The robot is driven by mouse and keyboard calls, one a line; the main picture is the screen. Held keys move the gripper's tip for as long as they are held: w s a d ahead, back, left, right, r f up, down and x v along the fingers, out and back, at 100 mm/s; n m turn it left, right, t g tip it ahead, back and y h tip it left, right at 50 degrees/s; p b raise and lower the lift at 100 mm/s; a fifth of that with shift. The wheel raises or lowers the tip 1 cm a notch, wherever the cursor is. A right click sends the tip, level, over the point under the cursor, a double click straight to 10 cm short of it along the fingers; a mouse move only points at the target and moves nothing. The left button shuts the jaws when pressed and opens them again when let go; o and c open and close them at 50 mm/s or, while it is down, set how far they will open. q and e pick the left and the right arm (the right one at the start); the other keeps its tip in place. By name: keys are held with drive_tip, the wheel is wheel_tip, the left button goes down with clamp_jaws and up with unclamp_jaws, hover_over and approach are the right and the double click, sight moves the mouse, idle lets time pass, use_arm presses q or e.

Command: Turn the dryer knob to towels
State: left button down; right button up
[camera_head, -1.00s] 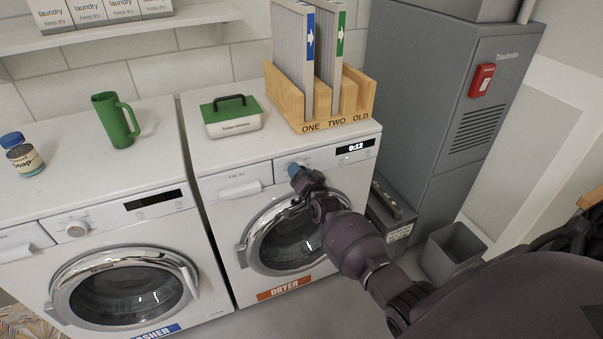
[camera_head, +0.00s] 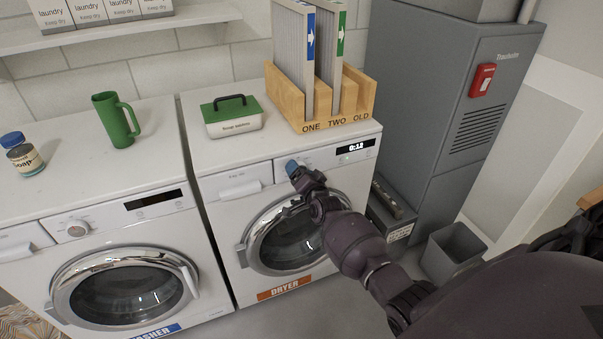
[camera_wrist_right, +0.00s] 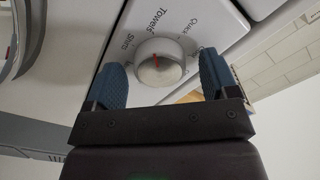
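The dryer (camera_head: 228,208) stands right of the washer (camera_head: 185,232). My right gripper (camera_head: 292,166) is at the dryer's control panel and hides the knob in the head view. In the right wrist view, the round white dryer knob (camera_wrist_right: 160,64) has a red pointer mark, which points up towards the "Towels" label (camera_wrist_right: 150,20); I cannot tell whether it lines up exactly. My right gripper (camera_wrist_right: 163,76) is open, with one blue fingertip on each side of the knob. Small gaps show between fingers and knob. My left gripper is out of view.
A wooden rack (camera_head: 366,98) with filter panels and a green-topped box (camera_head: 232,117) stand on the dryer. A green mug (camera_head: 116,120) and a soap bottle (camera_head: 22,155) stand on the washer. A grey cabinet (camera_head: 440,95) and a bin (camera_head: 452,252) are to the right.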

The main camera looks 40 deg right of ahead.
drive_tip(key=shift+s, duration=0.1)
drive_tip(key=p+v, duration=0.2)
drive_tip(key=v, duration=0.8)
drive_tip(key=shift+s, duration=0.3)
